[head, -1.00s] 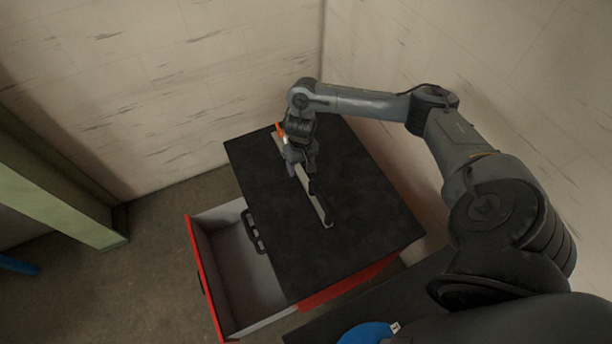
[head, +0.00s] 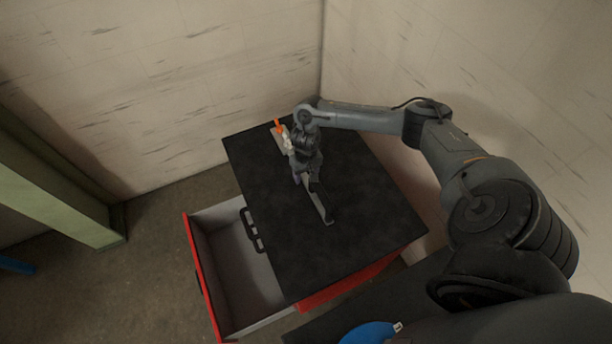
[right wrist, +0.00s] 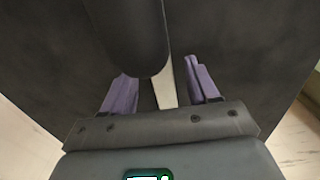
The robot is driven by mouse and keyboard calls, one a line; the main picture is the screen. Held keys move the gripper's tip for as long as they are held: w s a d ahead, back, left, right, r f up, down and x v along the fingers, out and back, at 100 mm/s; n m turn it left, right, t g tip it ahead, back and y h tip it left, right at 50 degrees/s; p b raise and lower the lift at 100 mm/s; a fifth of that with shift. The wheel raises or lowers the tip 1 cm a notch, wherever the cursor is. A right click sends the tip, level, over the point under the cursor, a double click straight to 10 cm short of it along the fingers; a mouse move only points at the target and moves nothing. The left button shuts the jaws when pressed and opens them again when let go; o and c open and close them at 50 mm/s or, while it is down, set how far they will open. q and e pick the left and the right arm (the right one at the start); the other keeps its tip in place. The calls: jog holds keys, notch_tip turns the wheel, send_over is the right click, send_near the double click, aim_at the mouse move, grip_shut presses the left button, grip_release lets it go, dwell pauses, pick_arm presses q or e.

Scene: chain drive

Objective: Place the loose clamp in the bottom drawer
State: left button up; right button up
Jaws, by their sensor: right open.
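In the right wrist view my open purple fingers (right wrist: 160,88) stand apart on either side of the pale bar (right wrist: 165,85), with the dark handle (right wrist: 130,38) just beyond. I cannot tell how high they are. The bottom drawer (head: 243,272) is pulled out, grey and empty where visible. My left gripper is not in view.
The cabinet top (head: 370,220) is otherwise clear. A black handle (head: 251,231) sticks out at its edge above the drawer. Walls stand behind and to the right. A green post (head: 60,200) is at left, and a blue object (head: 368,333) at the bottom.

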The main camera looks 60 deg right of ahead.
jog(key=shift+f, duration=0.45)
grip_shut()
jog(key=shift+r, duration=0.15)
